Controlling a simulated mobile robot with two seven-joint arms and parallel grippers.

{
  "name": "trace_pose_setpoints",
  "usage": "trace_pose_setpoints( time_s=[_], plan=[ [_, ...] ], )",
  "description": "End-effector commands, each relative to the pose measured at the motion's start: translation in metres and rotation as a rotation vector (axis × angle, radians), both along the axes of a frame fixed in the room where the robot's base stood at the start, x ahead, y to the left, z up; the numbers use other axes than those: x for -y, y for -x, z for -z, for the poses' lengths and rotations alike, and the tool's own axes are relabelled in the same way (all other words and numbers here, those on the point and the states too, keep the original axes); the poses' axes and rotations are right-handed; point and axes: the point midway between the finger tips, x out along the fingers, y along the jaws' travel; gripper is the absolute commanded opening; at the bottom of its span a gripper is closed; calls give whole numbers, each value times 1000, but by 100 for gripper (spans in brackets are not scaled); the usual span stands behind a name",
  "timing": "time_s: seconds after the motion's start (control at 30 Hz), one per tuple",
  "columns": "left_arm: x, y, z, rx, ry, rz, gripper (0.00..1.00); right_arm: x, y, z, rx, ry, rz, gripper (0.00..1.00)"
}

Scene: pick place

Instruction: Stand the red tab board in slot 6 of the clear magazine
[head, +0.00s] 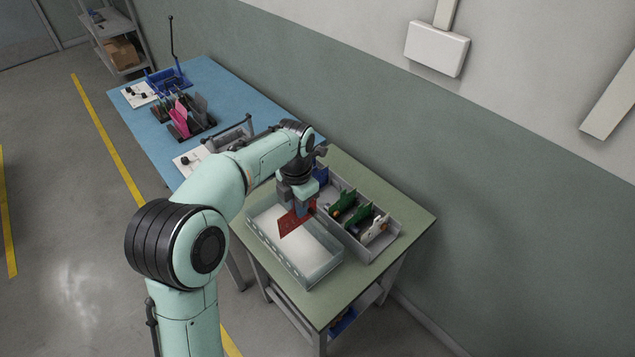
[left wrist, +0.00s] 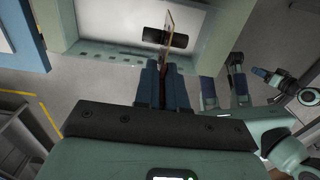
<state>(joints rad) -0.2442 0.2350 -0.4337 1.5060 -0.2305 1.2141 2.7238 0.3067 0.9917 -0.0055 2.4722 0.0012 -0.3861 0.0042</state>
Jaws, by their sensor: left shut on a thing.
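My left gripper (head: 303,206) is shut on the red tab board (head: 291,222) and holds it tilted in the head view, over the back part of the clear magazine (head: 312,281). In the left wrist view the gripper (left wrist: 163,64) points at the magazine (left wrist: 108,55), and the board (left wrist: 168,30) shows as a thin, nearly edge-on strip between the fingers. The magazine is an open, pale box with a row of small marks along one wall. Its slot numbers are too small to read. I cannot tell whether the board's lower edge is inside it. My right gripper is not in view.
A grey bin (head: 367,250) with green boards and a white one stands close beside the magazine, on the same green table (head: 413,217). A blue bench (head: 215,82) behind carries a rack with pink and grey boards (head: 186,117). The table's right corner is clear.

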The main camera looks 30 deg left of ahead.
Motion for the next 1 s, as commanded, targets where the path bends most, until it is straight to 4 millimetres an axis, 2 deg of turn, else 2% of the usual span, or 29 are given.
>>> trace_pose_setpoints(
  time_s=[0.27, 0.8, 1.0],
  plan=[
    [0, 1, 10, -1, 0, 0, 0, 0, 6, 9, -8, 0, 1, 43],
    [0, 1, 59, -1, 0, 1, 0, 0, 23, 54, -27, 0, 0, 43],
    [0, 1, 71, 1, 0, 1, 0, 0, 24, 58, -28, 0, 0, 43]
  ],
)
